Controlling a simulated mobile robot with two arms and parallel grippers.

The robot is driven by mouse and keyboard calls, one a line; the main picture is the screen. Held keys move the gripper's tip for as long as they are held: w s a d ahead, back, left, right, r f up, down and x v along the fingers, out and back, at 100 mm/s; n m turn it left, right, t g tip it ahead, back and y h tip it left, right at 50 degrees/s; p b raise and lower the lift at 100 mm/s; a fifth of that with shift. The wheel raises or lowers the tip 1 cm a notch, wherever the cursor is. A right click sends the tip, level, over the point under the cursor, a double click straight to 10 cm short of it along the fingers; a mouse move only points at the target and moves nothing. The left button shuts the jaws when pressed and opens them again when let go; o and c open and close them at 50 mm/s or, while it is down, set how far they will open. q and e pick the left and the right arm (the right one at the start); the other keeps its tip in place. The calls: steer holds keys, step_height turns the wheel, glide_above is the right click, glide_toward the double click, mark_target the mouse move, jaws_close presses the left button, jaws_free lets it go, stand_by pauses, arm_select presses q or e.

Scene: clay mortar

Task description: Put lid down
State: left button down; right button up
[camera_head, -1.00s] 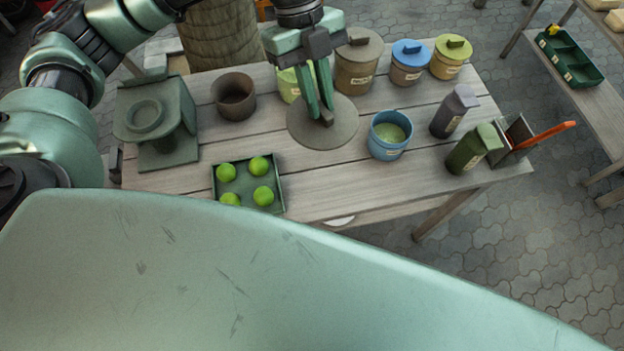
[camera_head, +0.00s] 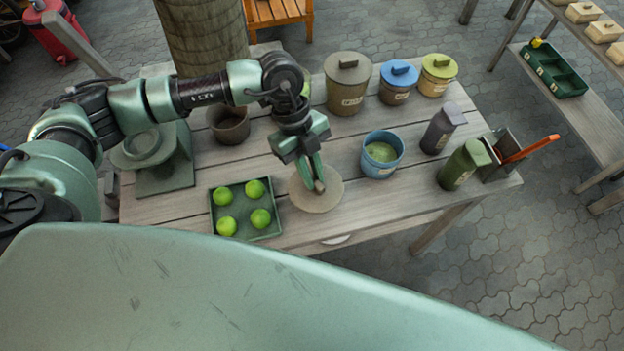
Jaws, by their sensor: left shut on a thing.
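My left gripper (camera_head: 318,188) is shut on the handle of a round, flat brown-grey lid (camera_head: 326,200). The lid is low over the front middle of the wooden table, between the green tray and an open blue pot; I cannot tell whether it touches the table. A dark brown pot (camera_head: 229,127) without a lid stands to the left of the gripper, partly behind my arm. The open blue pot (camera_head: 382,156) holds something green. My right gripper is not in view.
A green tray (camera_head: 241,236) with several green balls lies left of the lid. Lidded pots stand at the back: grey-brown (camera_head: 347,92), blue-lidded (camera_head: 396,90), yellow-green (camera_head: 436,78). Two canisters (camera_head: 437,132) (camera_head: 461,168) stand on the right. A green scale (camera_head: 165,175) stands on the left.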

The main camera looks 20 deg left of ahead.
arm_select(q)
step_height(320, 180, down, 4)
steer(key=shift+r, duration=0.2)
steer(key=shift+f, duration=0.1)
steer(key=shift+f, duration=0.1)
steer(key=c, duration=1.4)
jaws_free()
steer(key=shift+c, duration=0.2)
steer(key=b+v, duration=0.1)
steer(key=v, duration=1.1)
steer(key=shift+b, duration=0.35)
steer(key=shift+s, duration=0.1)
